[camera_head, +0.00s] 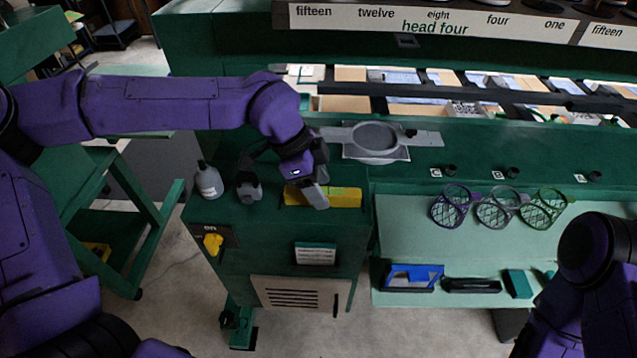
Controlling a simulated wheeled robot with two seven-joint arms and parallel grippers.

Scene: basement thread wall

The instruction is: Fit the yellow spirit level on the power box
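The yellow spirit level (345,197) lies flat on top of the green power box (285,238), near its front right edge. The box front carries a yellow knob under an "on" label, a small label plate and a pale vent panel. My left gripper (317,194) points down at the level from above, and a grey finger covers part of its left half. Whether the fingers touch or grip the level cannot be told. My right arm shows at the lower right, but its gripper is out of view.
A grey plate with a round disc (375,137) sits behind. Ring-shaped cages (498,208) lie on the shelf to the right, with a blue item (412,277) below.

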